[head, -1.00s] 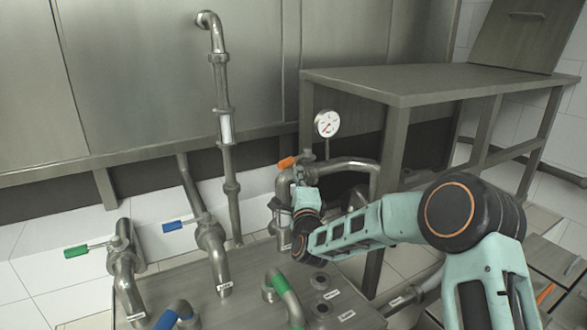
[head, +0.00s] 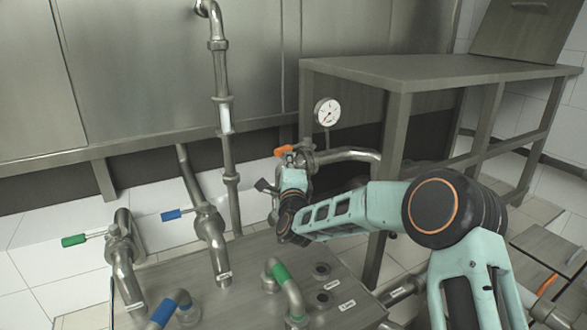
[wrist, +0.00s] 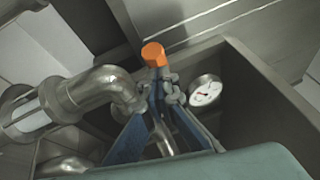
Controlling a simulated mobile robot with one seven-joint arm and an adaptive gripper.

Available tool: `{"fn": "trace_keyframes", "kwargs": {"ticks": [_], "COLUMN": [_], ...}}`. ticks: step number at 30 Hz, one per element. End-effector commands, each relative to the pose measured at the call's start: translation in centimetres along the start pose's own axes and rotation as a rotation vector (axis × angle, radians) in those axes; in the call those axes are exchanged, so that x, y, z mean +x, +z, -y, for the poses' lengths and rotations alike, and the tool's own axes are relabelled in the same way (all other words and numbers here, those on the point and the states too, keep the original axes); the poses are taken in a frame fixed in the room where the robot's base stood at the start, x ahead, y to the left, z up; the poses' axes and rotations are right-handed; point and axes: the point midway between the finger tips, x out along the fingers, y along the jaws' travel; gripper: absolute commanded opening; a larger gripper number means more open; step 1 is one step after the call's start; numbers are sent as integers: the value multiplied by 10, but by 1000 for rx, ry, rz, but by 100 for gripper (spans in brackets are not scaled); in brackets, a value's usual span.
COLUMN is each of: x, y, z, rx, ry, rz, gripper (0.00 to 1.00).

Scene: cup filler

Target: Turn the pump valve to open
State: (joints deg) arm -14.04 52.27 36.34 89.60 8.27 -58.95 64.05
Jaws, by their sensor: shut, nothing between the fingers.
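A valve with an orange handle (head: 284,150) sits on the pipe beside the pressure gauge in the head view. In the wrist view its orange end (wrist: 153,55) shows just beyond my fingertips. My gripper (wrist: 157,84) is shut, its blue fingers meeting close to the metal part of this valve. I cannot tell whether they touch it. In the head view the gripper is partly hidden by my wrist. A blue handle (head: 174,215) and a green handle (head: 73,240) are on valves further left. The labels are too small to read.
The round gauge (head: 327,112) stands just right of the orange handle. A metal table (head: 430,70) is at the right, its leg near my arm. A tall pipe (head: 228,150) rises behind. Pipe stubs with green (head: 278,274) and blue (head: 163,311) bands stand in front.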

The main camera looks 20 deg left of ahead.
Motion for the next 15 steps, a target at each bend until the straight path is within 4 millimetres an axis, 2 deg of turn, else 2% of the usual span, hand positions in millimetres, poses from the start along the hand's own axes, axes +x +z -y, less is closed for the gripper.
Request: {"fn": "trace_keyframes", "kwargs": {"ticks": [1,15], "x": [1,21], "y": [4,28], "z": [-7,-8], "rx": [1,2], "ry": [-2,0], "rz": [4,5], "gripper": [0,0]}}
